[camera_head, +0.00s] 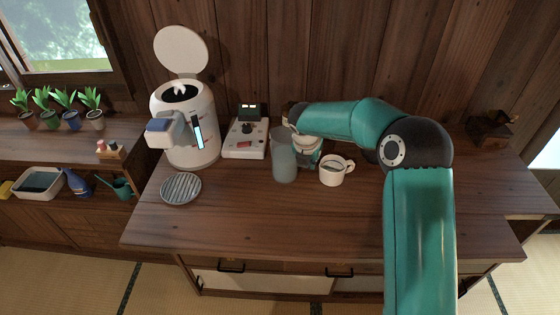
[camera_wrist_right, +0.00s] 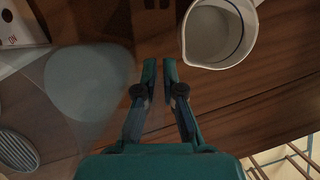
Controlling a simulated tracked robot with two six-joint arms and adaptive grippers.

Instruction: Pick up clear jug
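The clear jug (camera_head: 285,165) is a translucent bluish vessel, upright on the wooden cabinet top between the control box and the white cup. In the right wrist view it is a pale see-through shape (camera_wrist_right: 88,84) left of my fingers. My right gripper (camera_head: 304,146) is low beside and slightly behind the jug, partly hidden by it. In the wrist view its fingertips (camera_wrist_right: 159,72) are close together with a narrow gap. I see nothing clearly between them, and I cannot tell if a clear part of the jug is there. My left gripper is not in view.
A white cup (camera_head: 333,173) stands just right of the jug, close to my right gripper. A control box (camera_head: 244,140), a white dispenser (camera_head: 187,131) and a ribbed round plate (camera_head: 181,188) are to the left. The front of the cabinet top (camera_head: 300,225) is clear.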

